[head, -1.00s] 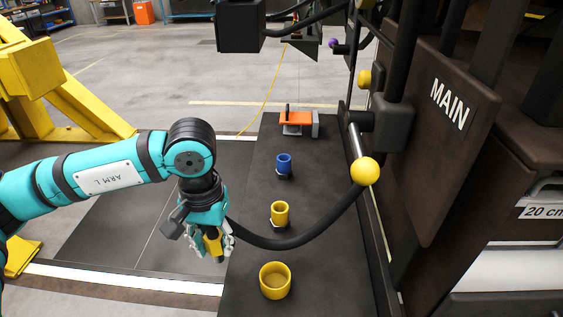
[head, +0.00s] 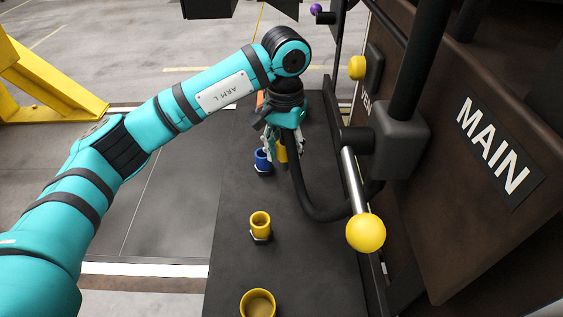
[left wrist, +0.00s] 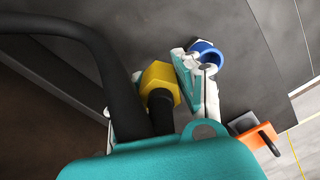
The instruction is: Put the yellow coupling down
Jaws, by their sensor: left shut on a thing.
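My left gripper (head: 282,148) is shut on the yellow coupling (head: 281,153), which sits on the end of a black hose (head: 316,211). The coupling also shows between the fingers in the left wrist view (left wrist: 161,78), where the hose runs into it. The gripper is over the dark bench (head: 232,200), just right of the blue cup (head: 262,160). In the left wrist view one finger overlaps the edge of the blue cup (left wrist: 207,54); I cannot tell if they touch. Whether the coupling touches the bench is hidden. My right gripper is not in view.
A small yellow cup (head: 260,225) and a wider yellow cup (head: 258,303) stand nearer on the bench. A lever with a yellow knob (head: 365,232) and the brown MAIN panel (head: 450,190) stand at the right. An orange block (left wrist: 256,137) is near the gripper.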

